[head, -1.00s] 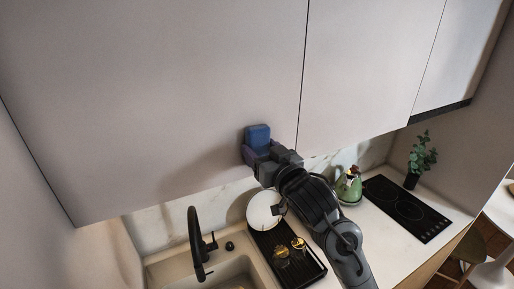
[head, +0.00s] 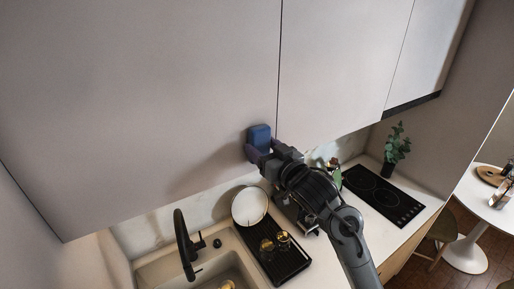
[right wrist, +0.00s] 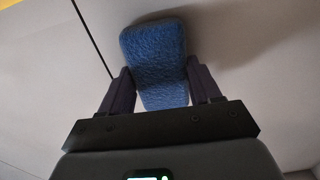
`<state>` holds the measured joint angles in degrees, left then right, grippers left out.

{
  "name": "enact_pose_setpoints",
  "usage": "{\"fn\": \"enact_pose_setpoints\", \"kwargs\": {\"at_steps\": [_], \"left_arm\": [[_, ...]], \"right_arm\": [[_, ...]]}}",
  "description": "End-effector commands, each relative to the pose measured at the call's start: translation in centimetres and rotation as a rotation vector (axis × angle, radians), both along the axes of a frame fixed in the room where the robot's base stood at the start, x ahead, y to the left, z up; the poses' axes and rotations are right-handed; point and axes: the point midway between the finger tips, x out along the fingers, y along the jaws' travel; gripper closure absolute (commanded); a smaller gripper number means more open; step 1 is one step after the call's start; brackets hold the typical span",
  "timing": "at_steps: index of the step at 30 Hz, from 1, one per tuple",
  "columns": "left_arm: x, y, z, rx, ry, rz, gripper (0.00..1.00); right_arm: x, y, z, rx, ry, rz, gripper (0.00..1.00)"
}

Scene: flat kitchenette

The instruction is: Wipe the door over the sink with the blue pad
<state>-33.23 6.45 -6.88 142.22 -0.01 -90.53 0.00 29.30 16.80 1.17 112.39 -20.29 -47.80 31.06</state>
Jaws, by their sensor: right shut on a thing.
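The blue pad (head: 259,136) is held up at the pale cabinet door over the sink (head: 140,100), near the door's lower right corner. My right gripper (head: 258,150) is shut on the pad, with one finger on each side of it. The right wrist view shows the blue, rough-textured pad (right wrist: 155,62) between the dark fingers (right wrist: 160,90), close in front of the pale door surface. Whether the pad touches the door is hard to tell. The sink (head: 205,270) with its black tap (head: 183,245) is below. My left gripper is not in view.
A black drying rack (head: 283,260) with gold-toned cups and a white plate (head: 250,206) stands right of the sink. More cabinet doors (head: 340,60) continue right.

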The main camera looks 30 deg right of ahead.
Motion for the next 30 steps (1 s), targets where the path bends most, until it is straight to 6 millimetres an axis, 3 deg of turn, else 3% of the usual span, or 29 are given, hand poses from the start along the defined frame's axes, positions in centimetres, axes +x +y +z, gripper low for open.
{"fn": "enact_pose_setpoints", "kwargs": {"at_steps": [11, 30], "left_arm": [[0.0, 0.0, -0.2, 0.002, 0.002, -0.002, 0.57], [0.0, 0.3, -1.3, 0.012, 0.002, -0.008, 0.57]], "right_arm": [[0.3, -0.9, -0.1, 0.000, 0.000, 0.001, 0.62], [0.4, 3.0, -0.2, -0.002, 0.002, 0.007, 0.61]]}}
